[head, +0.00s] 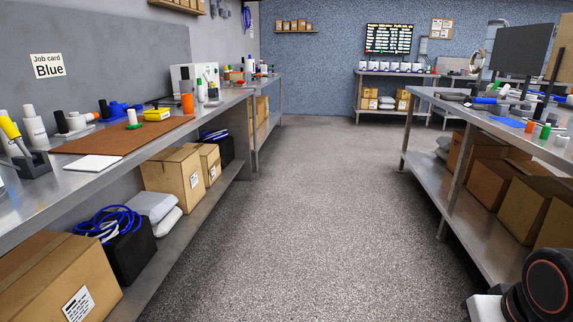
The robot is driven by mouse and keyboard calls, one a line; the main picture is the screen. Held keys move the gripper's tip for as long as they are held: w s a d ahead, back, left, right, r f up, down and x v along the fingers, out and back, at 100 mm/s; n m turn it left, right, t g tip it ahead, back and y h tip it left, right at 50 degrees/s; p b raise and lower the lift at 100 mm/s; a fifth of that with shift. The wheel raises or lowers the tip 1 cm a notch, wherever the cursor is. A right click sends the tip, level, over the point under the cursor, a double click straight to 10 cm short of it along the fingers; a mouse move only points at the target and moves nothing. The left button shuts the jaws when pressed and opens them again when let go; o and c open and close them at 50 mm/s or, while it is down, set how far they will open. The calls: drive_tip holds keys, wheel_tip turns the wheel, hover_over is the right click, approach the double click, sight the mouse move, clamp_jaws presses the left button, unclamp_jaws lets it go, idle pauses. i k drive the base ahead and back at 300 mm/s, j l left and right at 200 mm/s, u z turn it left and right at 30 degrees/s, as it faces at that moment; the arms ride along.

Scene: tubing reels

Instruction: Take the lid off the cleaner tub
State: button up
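I cannot tell which thing is the cleaner tub or its lid; nothing in the head view is clearly recognisable as either. On the left bench (215,104) stand a white bottle (35,128), an orange cup-like cylinder (187,104) and a white-topped piece on a green base (132,119). More small bottles and containers stand farther along, too small to make out. My gripper is not in view; only a dark, rounded part of my arm shows at the bottom right.
A wide floor aisle (300,200) runs clear between the left bench and the right bench (430,105). A brown mat (110,142) lies on the left bench. A back table (395,74) holds several white items.

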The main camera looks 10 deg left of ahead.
sight(156, 110)
drive_tip(key=i+u, duration=0.2)
drive_tip(key=i, duration=0.6)
drive_tip(key=i+l+u, duration=0.15)
drive_tip(key=i, duration=0.7)
